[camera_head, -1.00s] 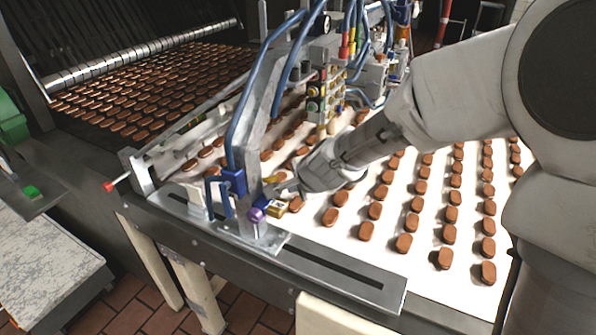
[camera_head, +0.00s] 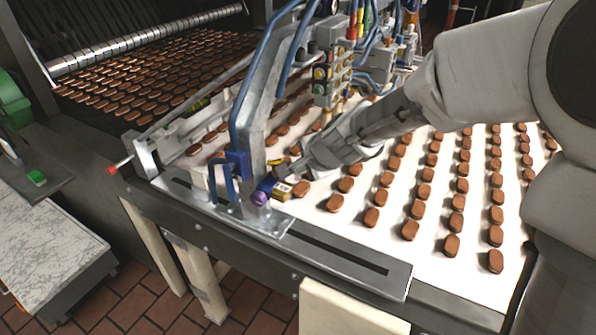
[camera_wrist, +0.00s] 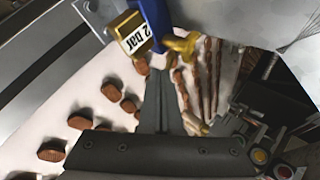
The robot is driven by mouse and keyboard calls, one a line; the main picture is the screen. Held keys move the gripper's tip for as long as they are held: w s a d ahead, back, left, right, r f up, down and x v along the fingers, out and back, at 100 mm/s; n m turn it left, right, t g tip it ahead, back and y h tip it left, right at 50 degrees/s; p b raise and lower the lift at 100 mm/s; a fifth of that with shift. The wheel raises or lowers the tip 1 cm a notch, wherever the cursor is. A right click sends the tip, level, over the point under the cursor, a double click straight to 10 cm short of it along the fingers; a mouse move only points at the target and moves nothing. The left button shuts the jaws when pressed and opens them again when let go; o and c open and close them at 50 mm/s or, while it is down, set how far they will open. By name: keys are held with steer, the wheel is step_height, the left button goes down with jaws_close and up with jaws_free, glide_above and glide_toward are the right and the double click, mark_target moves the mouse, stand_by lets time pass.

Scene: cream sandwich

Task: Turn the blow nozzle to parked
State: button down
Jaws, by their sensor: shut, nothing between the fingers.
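A blue block (camera_head: 266,184) with a purple knob (camera_head: 261,198) and a brass block (camera_head: 283,190) is mounted low on the metal post. In the wrist view the brass block (camera_wrist: 130,34) carries a "2 bar" label, beside the blue part (camera_wrist: 158,18). A yellow knobbed piece (camera_wrist: 181,45) sticks out from the blue part; it looks like the blow nozzle, but I cannot tell its setting. My gripper (camera_head: 284,170) is shut and empty, just behind the brass block. In the wrist view my gripper's fingers (camera_wrist: 157,82) point at these parts; I see no clear contact.
Rows of brown biscuits (camera_head: 410,229) lie on the white belt (camera_head: 340,235) under my arm. The grey post (camera_head: 257,120) and blue hoses (camera_head: 246,88) stand close left of my gripper. A slotted metal rail (camera_head: 345,262) runs along the front. Valves (camera_head: 322,88) stand behind.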

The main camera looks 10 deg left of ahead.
steer(key=shift+w+f+n+b, duration=0.1)
steer(key=shift+w+n+b, duration=0.15)
steer(key=shift+b, duration=0.3)
steer(key=w+n+g+y+b, duration=0.1)
steer(key=n, duration=0.1)
steer(key=n+g+y+b, duration=0.1)
steer(key=n+b, duration=0.1)
steer(key=w+n+g+b, duration=0.1)
steer(key=n+g, duration=0.1)
steer(key=shift+w+a+y, duration=0.3)
steer(key=shift+w+y, duration=0.05)
steer(key=shift+y, duration=0.05)
steer(key=shift+w+a, duration=0.1)
steer(key=shift+w, duration=0.15)
